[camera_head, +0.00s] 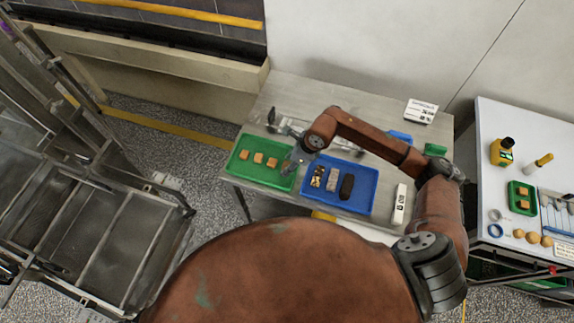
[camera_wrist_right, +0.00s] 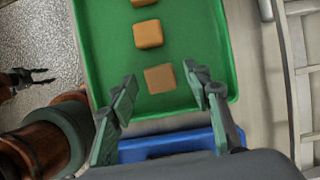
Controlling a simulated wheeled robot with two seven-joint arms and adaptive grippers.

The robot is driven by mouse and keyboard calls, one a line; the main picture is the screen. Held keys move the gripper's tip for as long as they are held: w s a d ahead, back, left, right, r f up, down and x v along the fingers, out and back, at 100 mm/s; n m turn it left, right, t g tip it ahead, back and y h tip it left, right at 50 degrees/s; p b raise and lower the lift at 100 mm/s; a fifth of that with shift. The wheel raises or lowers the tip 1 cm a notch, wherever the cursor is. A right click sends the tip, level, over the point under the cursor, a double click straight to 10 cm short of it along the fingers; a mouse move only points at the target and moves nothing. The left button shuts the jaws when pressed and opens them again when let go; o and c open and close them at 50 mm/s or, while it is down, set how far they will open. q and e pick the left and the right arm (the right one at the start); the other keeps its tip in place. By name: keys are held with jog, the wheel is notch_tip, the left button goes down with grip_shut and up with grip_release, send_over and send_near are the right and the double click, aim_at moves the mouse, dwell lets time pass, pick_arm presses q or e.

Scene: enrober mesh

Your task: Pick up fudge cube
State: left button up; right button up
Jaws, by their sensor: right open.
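Several light-brown fudge cubes sit in a row on a green tray (camera_head: 262,178). In the head view one fudge cube (camera_head: 272,162) lies near the tray's right part. My right gripper (camera_head: 296,157) is over the tray's right end. In the right wrist view my right gripper (camera_wrist_right: 160,75) is open, its green-padded fingers on either side of the nearest fudge cube (camera_wrist_right: 159,79). I cannot tell whether they touch it; the jaws hold nothing. A dark two-pronged gripper, seemingly my left gripper (camera_wrist_right: 28,78), shows small at the left edge; its jaw state is unclear.
A blue tray (camera_head: 335,208) with dark and patterned pieces stands right of the green tray. A white labelled block (camera_head: 400,204) and a sign (camera_head: 421,111) are on the table. A side table (camera_head: 515,135) stands right; a metal rack (camera_head: 95,220) stands left.

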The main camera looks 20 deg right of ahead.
jog(key=shift+w, duration=0.1)
jog(key=c, duration=0.7)
jog(key=shift+c, duration=1.2)
